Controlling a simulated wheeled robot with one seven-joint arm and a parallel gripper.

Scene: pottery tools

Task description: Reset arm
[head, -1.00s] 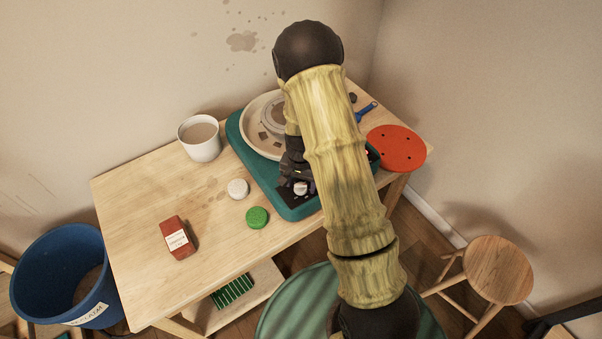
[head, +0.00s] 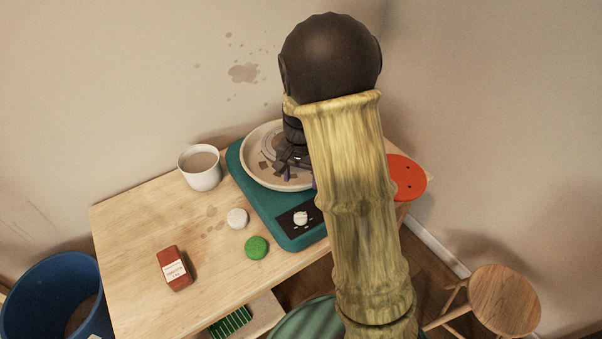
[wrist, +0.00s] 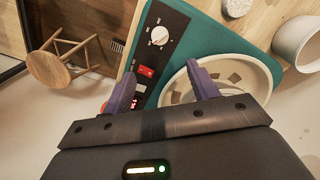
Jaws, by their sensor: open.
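My gripper (wrist: 162,92) is open and empty in the wrist view, its two purple fingers spread apart. In the head view my gripper (head: 297,175) is partly hidden behind my arm, above the front right part of the wheel's pan. The teal pottery wheel (head: 245,187) stands on the wooden table, with a cream splash pan (head: 257,173) on it. Its black control panel with a white knob (head: 301,218) is clear of the gripper; the knob (wrist: 159,36) and a red switch (wrist: 147,71) also show in the wrist view.
A white cup (head: 201,178), a white disc (head: 237,218), a green disc (head: 257,247) and a red-brown labelled block (head: 174,268) stand on the table. A red round bat (head: 408,180) lies at its right end. A blue bucket (head: 40,305) and a stool (head: 502,300) are on the floor.

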